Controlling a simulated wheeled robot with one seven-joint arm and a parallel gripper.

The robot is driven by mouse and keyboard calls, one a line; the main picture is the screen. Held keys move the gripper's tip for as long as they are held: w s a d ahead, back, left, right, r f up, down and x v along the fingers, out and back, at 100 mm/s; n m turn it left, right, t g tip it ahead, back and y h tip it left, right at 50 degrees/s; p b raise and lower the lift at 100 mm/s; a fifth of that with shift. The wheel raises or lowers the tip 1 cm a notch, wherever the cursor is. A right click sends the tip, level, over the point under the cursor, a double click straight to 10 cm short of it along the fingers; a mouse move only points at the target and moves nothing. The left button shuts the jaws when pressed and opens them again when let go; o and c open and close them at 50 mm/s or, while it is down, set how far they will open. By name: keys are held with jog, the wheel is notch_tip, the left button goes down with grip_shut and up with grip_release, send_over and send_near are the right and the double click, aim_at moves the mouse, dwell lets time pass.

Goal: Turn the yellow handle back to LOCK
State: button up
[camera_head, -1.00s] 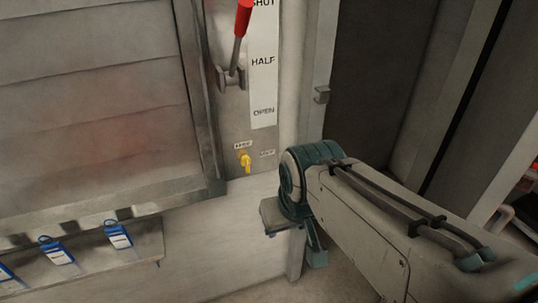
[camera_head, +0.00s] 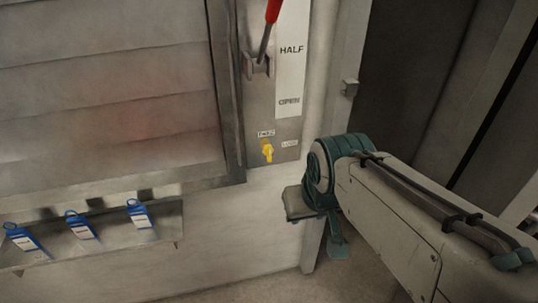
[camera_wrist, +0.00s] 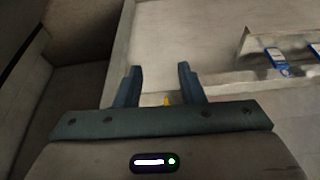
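The yellow handle (camera_head: 267,152) sits low on the metal plate beside the louvred panel, under a small label that seems to read FREE. A second small label (camera_head: 289,144) is to its right, too blurred to read surely. The handle's grip points downward. In the wrist view a bit of yellow, likely the handle (camera_wrist: 167,101), shows between the fingers, mostly hidden by the gripper body. My gripper (camera_wrist: 158,72) is open and empty, its two fingers apart. In the head view my wrist is to the right of the handle and lower, apart from it; the fingertips are not clear there.
A red-topped lever (camera_head: 268,32) stands above the handle next to a HALF/OPEN scale (camera_head: 290,75). A shelf (camera_head: 110,232) with several blue tags (camera_head: 139,214) is at lower left. The wall below the handle is bare.

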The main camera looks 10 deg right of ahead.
jog(key=w+d+f+t+b, duration=0.1)
jog(key=w+f+t+b, duration=0.4)
jog(key=w+f+b, duration=0.6)
jog(key=t+y+b, duration=0.1)
jog(key=t+b, duration=0.8)
jog(key=b, duration=1)
send_near(270, 151)
jog(key=shift+n, duration=0.4)
jog(key=w, duration=1.1)
jog(key=shift+a, duration=0.3)
grip_shut()
